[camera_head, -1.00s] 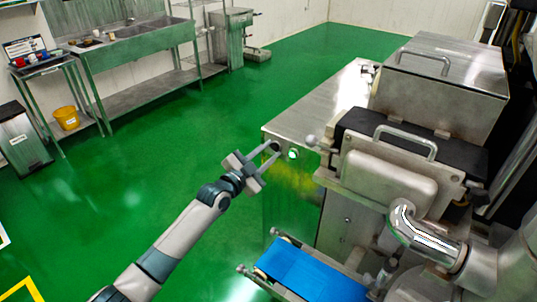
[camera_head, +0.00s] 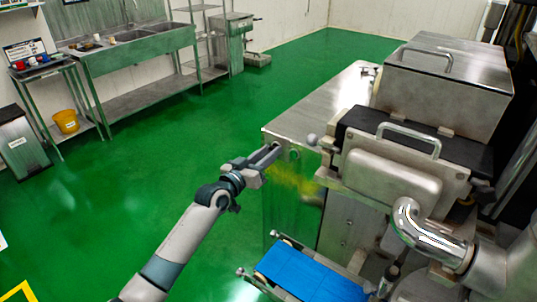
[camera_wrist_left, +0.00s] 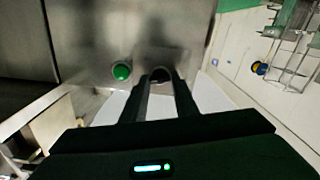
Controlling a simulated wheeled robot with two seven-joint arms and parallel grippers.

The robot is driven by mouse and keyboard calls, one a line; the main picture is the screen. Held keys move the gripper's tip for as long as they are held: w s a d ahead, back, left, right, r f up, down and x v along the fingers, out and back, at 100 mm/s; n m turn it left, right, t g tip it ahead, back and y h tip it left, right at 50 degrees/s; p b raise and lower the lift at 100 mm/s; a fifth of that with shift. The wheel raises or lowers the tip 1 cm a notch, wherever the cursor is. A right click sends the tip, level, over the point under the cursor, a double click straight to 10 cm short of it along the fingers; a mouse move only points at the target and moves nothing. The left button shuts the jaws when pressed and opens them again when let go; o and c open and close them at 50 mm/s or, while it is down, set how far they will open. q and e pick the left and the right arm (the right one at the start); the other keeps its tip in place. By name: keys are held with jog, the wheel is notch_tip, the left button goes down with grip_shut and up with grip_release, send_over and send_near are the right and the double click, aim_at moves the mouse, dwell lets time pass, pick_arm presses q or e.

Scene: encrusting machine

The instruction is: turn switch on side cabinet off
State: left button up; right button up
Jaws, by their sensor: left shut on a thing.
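The side cabinet (camera_head: 310,110) is a steel box with a flat top and a front panel at the middle of the head view. The switch is a dark round knob (camera_wrist_left: 160,73) on that panel in the left wrist view, partly covered by my fingers. A green button (camera_wrist_left: 121,71) sits to its left; it also shows, dim, in the head view (camera_head: 295,155). My left gripper (camera_head: 275,149) is at the panel, its fingers shut on the knob; it also fills the lower middle of the left wrist view (camera_wrist_left: 160,82). My right gripper is not in view.
A steel machine with a handled cover (camera_head: 390,175) stands right of the cabinet. A blue conveyor belt (camera_head: 310,275) lies below, near my left arm. A sink table (camera_head: 140,45) and a yellow bucket (camera_head: 66,120) are at the far left. The green floor between is clear.

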pick_arm(q)
jog(key=n, duration=0.5)
dwell(0.4)
jog(key=o, duration=1.1)
jog(key=shift+c, duration=0.2)
jog(key=shift+s+a, duration=0.1)
jog(key=b+v, duration=0.3)
jog(key=v, duration=1.4)
jog(key=shift+b, duration=0.35)
